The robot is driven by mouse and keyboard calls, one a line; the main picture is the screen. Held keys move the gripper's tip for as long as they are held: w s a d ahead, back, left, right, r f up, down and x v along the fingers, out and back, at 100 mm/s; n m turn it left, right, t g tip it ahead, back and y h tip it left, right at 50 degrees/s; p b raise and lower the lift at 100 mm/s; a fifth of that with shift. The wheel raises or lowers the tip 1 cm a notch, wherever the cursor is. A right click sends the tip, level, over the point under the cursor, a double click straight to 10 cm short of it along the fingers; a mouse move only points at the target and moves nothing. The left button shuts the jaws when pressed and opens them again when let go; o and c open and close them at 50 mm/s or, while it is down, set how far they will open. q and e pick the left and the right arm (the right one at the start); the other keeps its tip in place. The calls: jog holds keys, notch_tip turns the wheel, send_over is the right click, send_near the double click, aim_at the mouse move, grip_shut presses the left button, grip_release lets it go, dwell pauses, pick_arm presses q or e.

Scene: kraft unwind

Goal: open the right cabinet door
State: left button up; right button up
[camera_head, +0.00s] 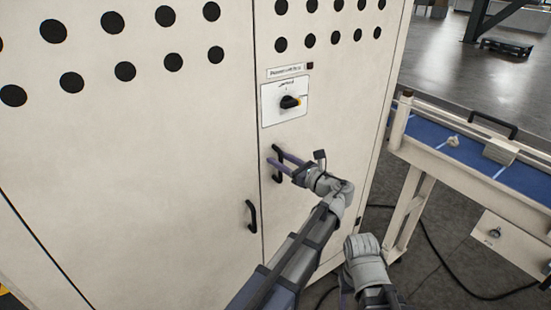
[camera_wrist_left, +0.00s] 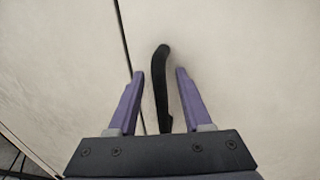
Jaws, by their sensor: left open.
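The right cabinet door (camera_head: 340,120) is a cream panel, shut flush beside the left door (camera_head: 150,170) along a dark vertical seam. Its black bar handle (camera_head: 276,176) is close to that seam, below the rotary switch. My left gripper (camera_head: 273,155) is at this handle with its purple fingers open. In the left wrist view, the handle (camera_wrist_left: 160,90) stands between the two fingers of the left gripper (camera_wrist_left: 160,73), with a gap on each side. My right arm shows at the bottom, but its gripper is not seen.
A rotary switch (camera_head: 290,102) on a white plate sits above the handle. The left door has its own black handle (camera_head: 251,216). A blue-topped conveyor (camera_head: 475,155) stands right of the cabinet. A dark cable (camera_head: 440,255) lies on the floor.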

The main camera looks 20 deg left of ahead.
pick_arm(q)
jog(key=shift+d, duration=0.15)
grip_shut()
dwell(1.2)
